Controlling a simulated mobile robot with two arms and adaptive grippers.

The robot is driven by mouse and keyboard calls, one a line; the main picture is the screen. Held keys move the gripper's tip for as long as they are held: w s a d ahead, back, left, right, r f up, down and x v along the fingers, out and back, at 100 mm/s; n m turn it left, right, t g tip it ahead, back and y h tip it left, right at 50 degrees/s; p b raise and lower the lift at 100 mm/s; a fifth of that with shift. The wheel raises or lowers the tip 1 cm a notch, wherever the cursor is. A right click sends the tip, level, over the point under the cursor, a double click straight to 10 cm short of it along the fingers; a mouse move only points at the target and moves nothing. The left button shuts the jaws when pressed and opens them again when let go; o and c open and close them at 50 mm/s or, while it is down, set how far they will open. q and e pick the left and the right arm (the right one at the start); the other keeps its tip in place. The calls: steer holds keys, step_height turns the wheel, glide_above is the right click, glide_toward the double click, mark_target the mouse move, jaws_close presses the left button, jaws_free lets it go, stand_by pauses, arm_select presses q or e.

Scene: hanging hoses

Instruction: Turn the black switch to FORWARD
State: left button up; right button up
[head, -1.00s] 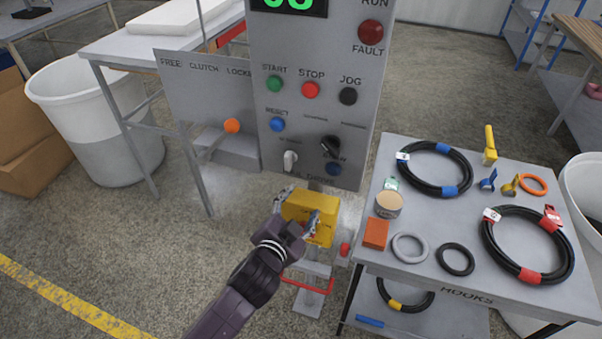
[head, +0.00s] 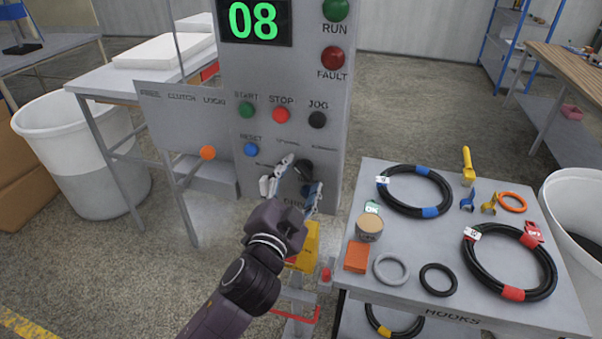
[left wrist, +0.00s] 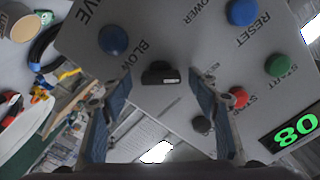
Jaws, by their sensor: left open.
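The black switch (head: 304,170) is a rotary knob low on the grey control panel (head: 230,75), right of the blue RESET button (head: 251,150). My left gripper (head: 294,179) is in front of it, open and empty, and partly covers the lower panel. In the left wrist view the black knob (left wrist: 160,73) sits between the two spread blue-padded fingers (left wrist: 155,86), with a gap on each side. A small pale mark shows on the knob. The lettering around it is too small to read. My right gripper is not in view.
A blue button (left wrist: 113,40) marked BLOW is near the knob. A yellow box (head: 308,245) stands below the panel. The table (head: 350,285) with hoses and rings is at the right.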

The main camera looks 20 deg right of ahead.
arm_select(q)
steer(key=shift+w+d, duration=0.15)
steer(key=shift+w, duration=0.15)
steer(key=shift+c, duration=0.3)
steer(key=c, duration=1.1)
steer(key=m+p, duration=0.2)
steer(key=m, duration=0.1)
steer(key=shift+r+m, duration=0.1)
steer(key=shift+m, duration=0.3)
steer(key=m+p, duration=0.2)
steer(key=m, duration=0.2)
steer(key=shift+m, duration=0.4)
steer(key=shift+p, duration=0.3)
